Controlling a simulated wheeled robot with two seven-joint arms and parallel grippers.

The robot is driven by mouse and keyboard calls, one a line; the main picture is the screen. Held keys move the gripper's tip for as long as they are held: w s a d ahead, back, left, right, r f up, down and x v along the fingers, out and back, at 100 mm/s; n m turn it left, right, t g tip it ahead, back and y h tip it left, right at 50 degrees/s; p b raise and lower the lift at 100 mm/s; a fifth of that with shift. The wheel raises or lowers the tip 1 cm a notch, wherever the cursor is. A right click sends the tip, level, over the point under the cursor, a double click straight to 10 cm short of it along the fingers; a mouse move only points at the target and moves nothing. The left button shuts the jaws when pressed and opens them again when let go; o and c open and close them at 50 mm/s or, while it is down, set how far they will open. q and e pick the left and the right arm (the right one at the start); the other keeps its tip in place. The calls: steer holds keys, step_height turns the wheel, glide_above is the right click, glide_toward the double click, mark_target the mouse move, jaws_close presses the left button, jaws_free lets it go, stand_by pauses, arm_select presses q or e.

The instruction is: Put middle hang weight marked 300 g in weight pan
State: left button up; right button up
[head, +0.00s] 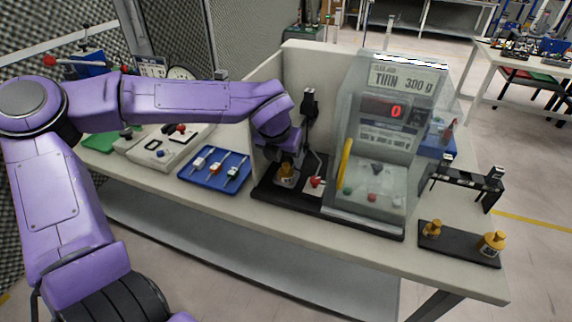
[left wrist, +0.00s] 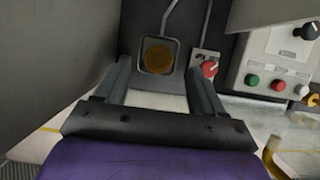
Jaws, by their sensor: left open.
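A brass weight (head: 286,173) stands in the weight pan at the left end of the tester's black base. In the left wrist view the brass weight (left wrist: 158,60) sits inside the square rim of the weight pan (left wrist: 147,68). My left gripper (head: 282,155) is just above the weight. In the left wrist view its two fingers (left wrist: 158,70) are apart, with nothing between them, and the weight shows beyond them. Two other brass weights, one small (head: 432,229) and one larger (head: 492,242), stand at the ends of a black holder (head: 460,247); its middle is empty. Markings are unreadable.
The tester (head: 375,130) shows 0 and reads "THIN 300 g". A red knob (head: 316,182) stands close right of the pan. Pale walls (head: 310,75) enclose the back and left. A blue tray (head: 215,170) lies to the left.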

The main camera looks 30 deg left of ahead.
arm_select(q)
steer(key=v, duration=0.7)
steer(key=shift+s, duration=0.1)
stand_by(1.0)
